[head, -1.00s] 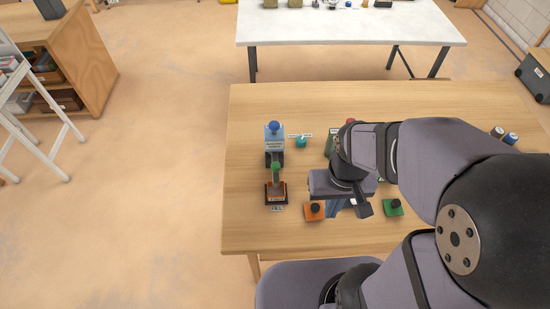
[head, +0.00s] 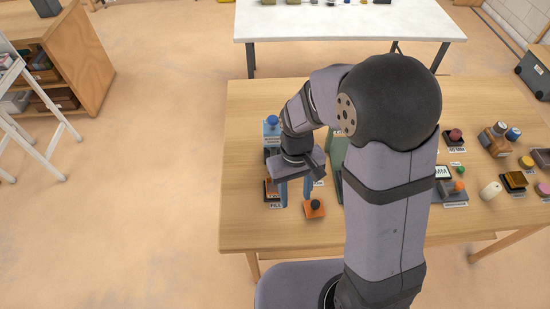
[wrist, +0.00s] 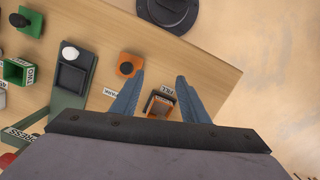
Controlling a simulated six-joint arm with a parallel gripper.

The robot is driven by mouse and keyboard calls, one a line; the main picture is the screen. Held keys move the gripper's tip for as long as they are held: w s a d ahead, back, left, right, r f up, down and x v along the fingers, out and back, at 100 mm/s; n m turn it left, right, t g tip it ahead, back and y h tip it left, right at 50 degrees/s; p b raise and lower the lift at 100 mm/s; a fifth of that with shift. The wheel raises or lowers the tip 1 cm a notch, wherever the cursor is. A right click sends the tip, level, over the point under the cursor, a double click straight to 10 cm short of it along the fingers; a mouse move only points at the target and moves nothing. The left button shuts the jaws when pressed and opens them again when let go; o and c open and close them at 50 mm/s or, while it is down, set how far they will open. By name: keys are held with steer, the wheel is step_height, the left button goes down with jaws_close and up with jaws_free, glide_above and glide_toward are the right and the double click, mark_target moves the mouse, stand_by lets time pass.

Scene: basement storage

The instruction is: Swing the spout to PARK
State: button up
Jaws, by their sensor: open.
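The blue dispenser (head: 271,132) with a round blue knob stands at the table's left side, partly behind my arm. The spout, with a green knob earlier in view, is hidden behind my wrist in the head view and not clear in the wrist view. The orange-framed FILL holder (head: 268,190) shows at its left edge, with its FILL label (head: 275,205) in front. My gripper (head: 295,192) is open, pointing down over this area. In the wrist view the holder (wrist: 160,106) shows between the fingers (wrist: 161,76).
An orange block with a black knob (head: 314,208) lies close to the right finger. A green stand (head: 337,155) is right of my wrist. Several small items, including a white one (head: 490,191), lie farther right. The table's left edge is close by.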

steer(key=w+a+r+n, duration=0.1)
steer(key=w+r+n, duration=0.1)
steer(key=w+n, duration=0.2)
steer(key=w+a+r+n+t, duration=0.1)
steer(key=w+a+n, duration=0.1)
steer(key=w+n, duration=0.3)
steer(key=w+a+r+n+t, duration=0.1)
steer(key=w+a+r+n, duration=0.1)
steer(key=w+n, duration=0.2)
steer(key=shift+w+r+y, duration=0.3)
steer(key=shift+w+r, duration=0.05)
steer(key=shift+w, duration=0.4)
steer(key=shift+r+n, duration=0.15)
steer(key=shift+n, duration=1.05)
steer(key=n, duration=0.3)
steer(key=shift+s+d+n, duration=0.15)
steer(key=shift+s+n, duration=0.15)
steer(key=shift+s, duration=0.1)
steer(key=n, duration=0.3)
steer(key=shift+s, duration=0.15)
steer(key=shift+f+p, duration=1.05)
steer(key=shift+f, duration=2.65)
jaws_close()
